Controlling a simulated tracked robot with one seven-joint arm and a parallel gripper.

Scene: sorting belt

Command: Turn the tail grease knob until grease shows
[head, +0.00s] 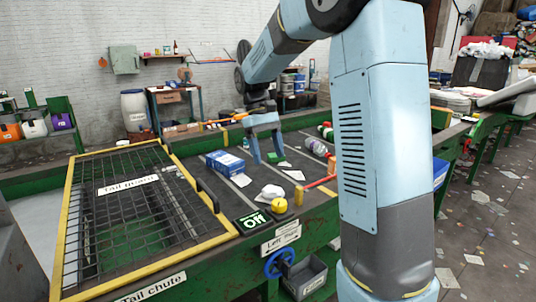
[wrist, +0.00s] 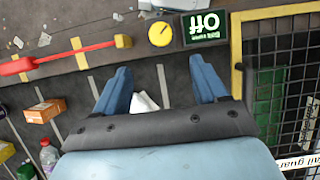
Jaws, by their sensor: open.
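I cannot make out a knob labelled as the tail grease knob in either view. The mesh tail guard (head: 180,163) with its yellow frame lies flat over the tail end at the left, and dark parts show dimly beneath it. It also shows at the right of the wrist view (wrist: 237,40). A round yellow knob (head: 279,205) sits on the belt's near rail beside a lit "Off" sign (head: 252,221). In the wrist view the knob (wrist: 161,34) has a dark pointer mark. My gripper (head: 268,161) is open and empty above the belt; its fingers (wrist: 160,52) point downward.
A blue box (head: 225,162), a white crumpled piece (head: 271,192) and other litter lie on the belt. A red bar (head: 318,183) runs beside the yellow knob. A blue handwheel (head: 280,263) and a grey bin (head: 304,277) are on the near side.

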